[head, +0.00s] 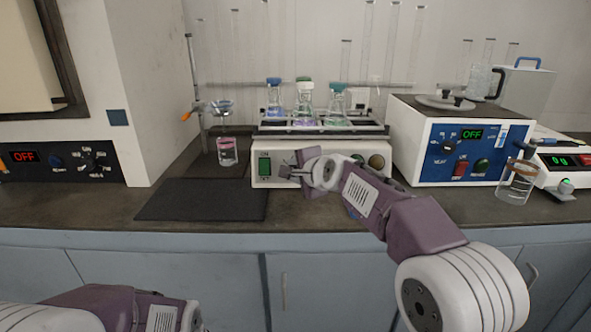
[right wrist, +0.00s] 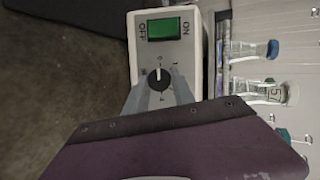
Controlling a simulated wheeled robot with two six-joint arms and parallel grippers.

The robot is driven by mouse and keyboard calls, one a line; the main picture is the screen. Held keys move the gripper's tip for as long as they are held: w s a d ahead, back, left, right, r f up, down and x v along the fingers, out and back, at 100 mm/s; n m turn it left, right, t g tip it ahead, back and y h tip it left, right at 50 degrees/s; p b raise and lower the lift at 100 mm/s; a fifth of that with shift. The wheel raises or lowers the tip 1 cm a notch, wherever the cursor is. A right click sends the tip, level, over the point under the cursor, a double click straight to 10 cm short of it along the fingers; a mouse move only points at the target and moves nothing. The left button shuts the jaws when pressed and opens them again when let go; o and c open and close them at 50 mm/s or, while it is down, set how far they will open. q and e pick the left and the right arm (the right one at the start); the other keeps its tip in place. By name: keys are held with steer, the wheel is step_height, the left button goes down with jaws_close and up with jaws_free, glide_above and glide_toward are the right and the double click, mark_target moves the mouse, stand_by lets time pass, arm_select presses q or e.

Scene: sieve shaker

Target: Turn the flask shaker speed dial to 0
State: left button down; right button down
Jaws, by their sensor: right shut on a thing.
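The flask shaker (head: 262,182) stands at the middle of the bench, with three stoppered flasks (head: 304,103) on its platform. Its green power switch (head: 264,166) is at the left of the front panel. The black speed dial (right wrist: 158,78) shows in the right wrist view below the switch, its white pointer line towards the picture's top. Printed marks ring it but are too small to read surely. My right gripper (head: 287,172) is at the panel, its fingers (right wrist: 159,90) shut on the dial; in the head view it hides the dial. My left gripper is out of view.
A dark mat (head: 200,200) lies left of the shaker, with a beaker of pink liquid (head: 228,152) behind. A blue-fronted device (head: 440,165), a glass beaker (head: 516,185) and a balance (head: 562,178) stand at right. A second knob (head: 376,161) is on the shaker's right.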

steer(key=c, duration=1.1)
jaws_free()
steer(key=shift+o, duration=0.2)
steer(key=p+v, duration=0.1)
steer(key=v, duration=0.8)
